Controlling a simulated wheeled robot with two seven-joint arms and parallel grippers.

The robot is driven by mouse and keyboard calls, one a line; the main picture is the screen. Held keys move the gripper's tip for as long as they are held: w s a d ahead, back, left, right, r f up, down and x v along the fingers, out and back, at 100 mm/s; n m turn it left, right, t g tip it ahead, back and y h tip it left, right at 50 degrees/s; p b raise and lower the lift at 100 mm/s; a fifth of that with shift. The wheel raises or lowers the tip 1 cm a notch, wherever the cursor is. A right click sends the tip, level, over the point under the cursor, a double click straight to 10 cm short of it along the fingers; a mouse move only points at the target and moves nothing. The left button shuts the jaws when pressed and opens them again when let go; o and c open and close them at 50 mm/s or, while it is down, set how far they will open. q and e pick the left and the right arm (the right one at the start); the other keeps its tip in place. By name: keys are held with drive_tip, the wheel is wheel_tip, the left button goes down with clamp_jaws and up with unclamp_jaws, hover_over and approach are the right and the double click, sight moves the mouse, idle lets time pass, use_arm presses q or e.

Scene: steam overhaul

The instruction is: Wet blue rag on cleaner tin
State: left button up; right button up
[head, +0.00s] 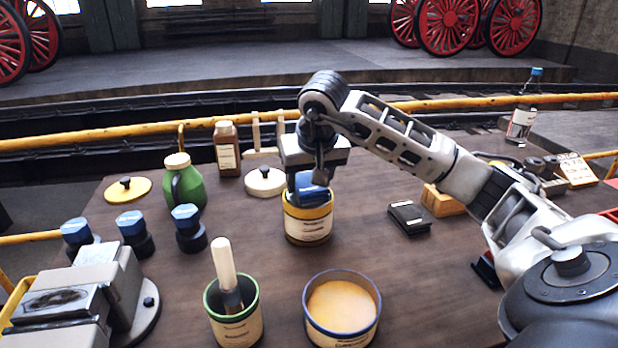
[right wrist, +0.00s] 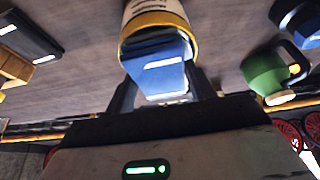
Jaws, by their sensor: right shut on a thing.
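A folded blue rag (head: 313,192) is between the fingers of my right gripper (head: 308,181), at the mouth of a tin with a yellow rim (head: 308,228). The tin has a pale label and stands upright on the table. In the right wrist view the rag (right wrist: 160,78) lies across the tin's rim (right wrist: 187,22), with the gripper shut on it. How far the rag reaches into the tin is hidden. My left gripper is not in view.
A green-rimmed tin (head: 236,330) holding a brush and a blue-rimmed tin (head: 341,332) with orange contents stand in front. A green jug (head: 188,190), brown bottle (head: 227,150) and blue-capped bottles (head: 190,235) stand left. Black folded pads (head: 408,217) lie right.

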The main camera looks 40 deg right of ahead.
sight(307, 177)
drive_tip(key=shift+f, duration=0.15)
idle(0.5)
